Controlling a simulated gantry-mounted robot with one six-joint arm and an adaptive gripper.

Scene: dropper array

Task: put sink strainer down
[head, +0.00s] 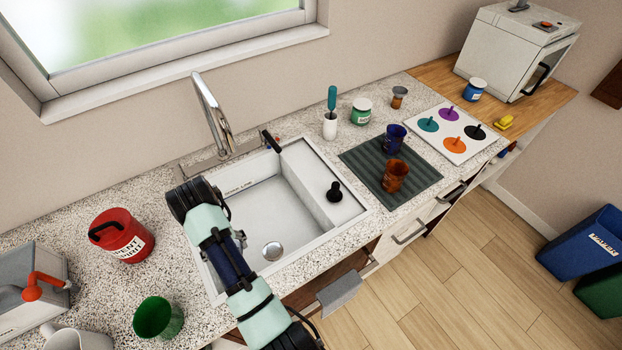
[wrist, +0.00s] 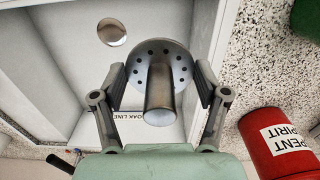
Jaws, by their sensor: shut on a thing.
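The sink strainer (wrist: 161,75) is a round metal disc with a ring of small holes and a cylindrical stem. In the wrist view it sits between the two fingers of my gripper (wrist: 159,84), which is shut on it. The strainer appears in front of the sink (wrist: 62,50) near its rim; its height above the surface is unclear. The round drain (wrist: 112,32) lies up and left of it and is uncovered. In the head view the drain (head: 272,251) shows in the basin floor. My arm hides the strainer there.
A red spirit can (head: 122,236) and a green cup (head: 158,318) stand on the counter left of the sink. The tap (head: 213,115) rises behind the basin. A black plunger-like piece (head: 335,193) sits on the sink's right ledge. The basin floor looks clear.

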